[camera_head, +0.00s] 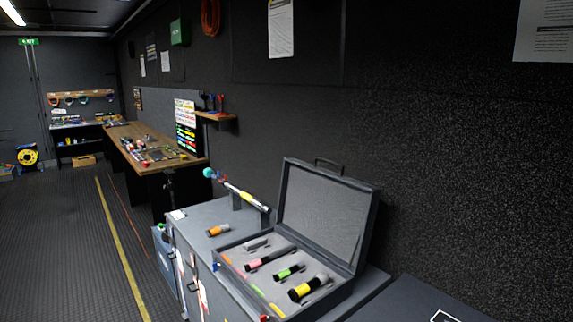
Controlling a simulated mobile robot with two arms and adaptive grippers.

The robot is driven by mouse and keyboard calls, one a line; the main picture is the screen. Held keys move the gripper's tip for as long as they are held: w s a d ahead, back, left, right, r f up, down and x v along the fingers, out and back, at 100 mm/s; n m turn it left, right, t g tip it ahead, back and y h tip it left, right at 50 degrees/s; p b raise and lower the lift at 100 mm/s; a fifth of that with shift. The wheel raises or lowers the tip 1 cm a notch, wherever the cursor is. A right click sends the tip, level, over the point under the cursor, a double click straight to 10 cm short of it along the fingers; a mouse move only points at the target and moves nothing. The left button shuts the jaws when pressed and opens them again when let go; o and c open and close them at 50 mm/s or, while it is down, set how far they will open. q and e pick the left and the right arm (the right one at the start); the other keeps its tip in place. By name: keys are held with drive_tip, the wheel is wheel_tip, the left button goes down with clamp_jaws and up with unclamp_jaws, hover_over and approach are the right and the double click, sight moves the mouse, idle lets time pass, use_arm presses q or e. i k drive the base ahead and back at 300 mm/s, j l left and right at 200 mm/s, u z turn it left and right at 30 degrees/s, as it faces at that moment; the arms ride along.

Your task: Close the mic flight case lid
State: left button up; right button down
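The mic flight case (262,295) is a grey case on top of a grey cabinet in the lower middle of the view. Its lid (322,215) stands open and upright at the back, on the wall side, with a handle (328,163) on its top edge. Inside the case lie several mics with coloured bands, among them a pink one (270,259), a green one (289,271) and a yellow one (309,288). Neither of my grippers shows in this view.
On the cabinet (205,216), left of the case, lie an orange-banded mic (218,230) and a yellow-banded item on a stand (243,195). A dark wall rises close behind the lid. A wooden workbench (130,138) stands farther back. The floor (70,240) at left is open.

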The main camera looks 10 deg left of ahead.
sight(332, 214)
drive_tip(key=i+j+z, duration=0.1)
drive_tip(key=i+j, duration=0.2)
drive_tip(key=j, duration=0.15)
drive_tip(key=i+j+z, duration=0.1)
drive_tip(key=i+j, duration=0.2)
drive_tip(key=j, duration=0.15)
drive_tip(key=i+j+z, duration=0.1)
drive_tip(key=i+j, duration=0.2)
drive_tip(key=j, duration=0.15)
